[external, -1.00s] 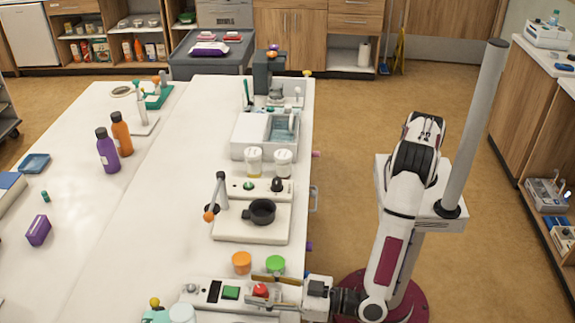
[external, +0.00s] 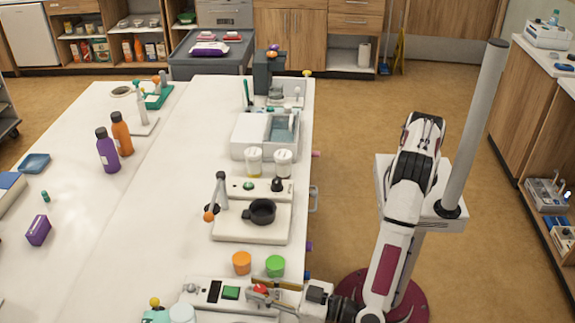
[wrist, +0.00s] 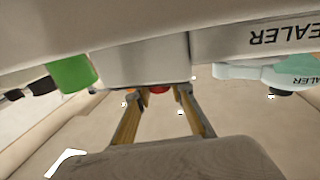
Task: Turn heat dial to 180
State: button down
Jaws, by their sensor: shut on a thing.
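A sealer (external: 209,311) with a white body stands at the near end of the bench, its upside-down lettering showing in the wrist view (wrist: 272,36). In the wrist view the knob (wrist: 158,89) shows between the fingertips (wrist: 160,93), partly hidden. The dial's markings and the 180 position cannot be read.
Orange (external: 242,263) and green (external: 275,266) capped containers stand just behind the sealer, close to my gripper. Purple (external: 107,152) and orange (external: 122,134) bottles stand left. The bench's middle left is clear.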

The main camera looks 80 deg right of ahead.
aim_at(266, 293)
jog(key=shift+w+a+r+m+g+h, duration=0.15)
jog(key=shift+m+g+h, duration=0.15)
jog(key=shift+m+h, duration=0.5)
jog(key=shift+r+m+g+h, duration=0.1)
jog(key=shift+m+g+h, duration=0.3)
jog(key=shift+h, duration=0.6)
jog(key=shift+m+h, duration=0.4)
jog(key=shift+h, duration=0.2)
jog(key=c, duration=2)
grip_release()
jog(key=shift+o, duration=1.2)
jog(key=shift+f, duration=0.15)
jog(key=shift+s, duration=0.3)
jog(key=shift+v, duration=3.55)
